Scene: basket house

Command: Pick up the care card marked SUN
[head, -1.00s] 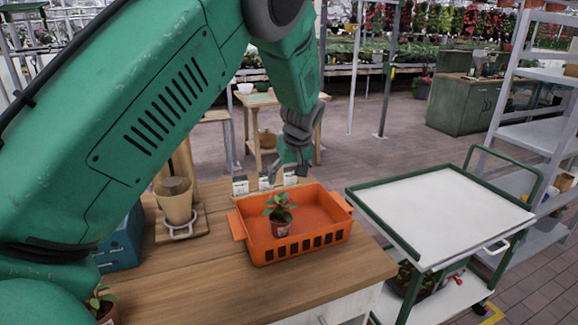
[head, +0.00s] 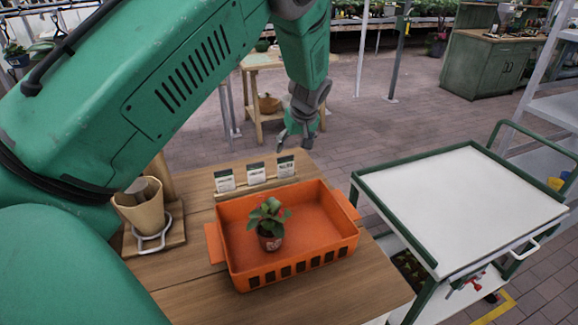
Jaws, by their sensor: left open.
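Three small white care cards with dark green tops stand in a row in a wooden holder (head: 258,187) at the back of the wooden table: a left card (head: 225,181), a middle card (head: 256,174) and a right card (head: 285,167). Their print is too small to read, so I cannot tell which says SUN. My left gripper (head: 295,142) is open and empty, pointing down. In the picture it appears just above the right card, apart from it. My right gripper is not in view.
An orange crate (head: 237,263) with a potted plant (head: 269,224) stands just in front of the cards. A beige pot (head: 143,213) stands on a wooden stand at left. A white-topped cart (head: 455,205) is at right. Bare tabletop (head: 352,287) shows at front right.

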